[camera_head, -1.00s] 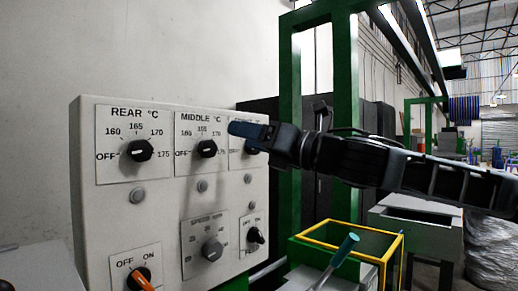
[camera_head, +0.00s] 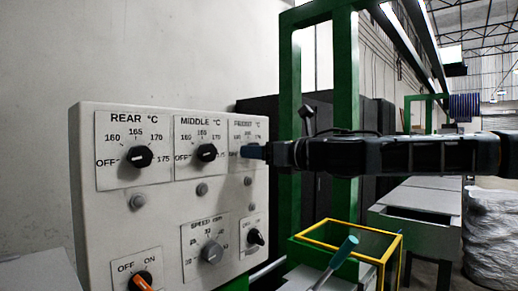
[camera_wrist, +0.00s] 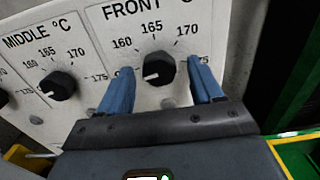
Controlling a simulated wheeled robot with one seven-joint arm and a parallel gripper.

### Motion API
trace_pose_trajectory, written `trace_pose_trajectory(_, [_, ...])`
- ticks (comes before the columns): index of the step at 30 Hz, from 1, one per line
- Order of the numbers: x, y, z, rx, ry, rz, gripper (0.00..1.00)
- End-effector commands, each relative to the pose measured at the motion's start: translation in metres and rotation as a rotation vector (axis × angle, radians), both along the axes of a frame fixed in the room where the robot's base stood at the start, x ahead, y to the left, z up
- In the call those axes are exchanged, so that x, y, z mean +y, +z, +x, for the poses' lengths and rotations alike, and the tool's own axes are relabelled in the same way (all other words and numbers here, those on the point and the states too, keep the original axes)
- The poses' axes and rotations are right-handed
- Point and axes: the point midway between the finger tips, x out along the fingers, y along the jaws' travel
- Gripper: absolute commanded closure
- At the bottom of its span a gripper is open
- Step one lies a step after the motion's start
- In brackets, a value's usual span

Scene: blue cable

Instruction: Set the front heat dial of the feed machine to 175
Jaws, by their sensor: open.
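The front heat dial (camera_wrist: 158,68) is a round black knob on the panel under the label FRONT °C. Its white mark points left, towards where OFF would be; the left finger covers that spot. 160, 165 and 170 are readable, and the right finger hides the 175 area. My gripper (camera_wrist: 159,70) is open, with one blue finger on each side of the knob; I cannot tell whether they touch it. In the head view my gripper (camera_head: 252,151) reaches in from the right and covers the front dial.
The feed machine's panel (camera_head: 90,200) also bears the rear dial (camera_head: 139,157), the middle dial (camera_head: 206,153), a speed knob (camera_head: 212,252) and two on/off switches. A yellow-rimmed green bin (camera_head: 372,256) with a blue-handled tool (camera_head: 345,250) stands below my arm.

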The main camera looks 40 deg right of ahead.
Motion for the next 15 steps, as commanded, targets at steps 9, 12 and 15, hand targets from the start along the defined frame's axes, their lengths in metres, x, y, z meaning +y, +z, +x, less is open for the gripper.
trace_pose_trajectory(9, [0.0005, -0.0005, 0.0071, 0.0, 0.0, -0.001, 0.34])
trace_pose_trajectory(12, [0.0005, -0.0005, 0.007, 0.0, 0.0, 0.0, 0.38])
trace_pose_trajectory(15, [0.0005, -0.0004, 0.0069, 0.0, 0.0, 0.0, 0.48])
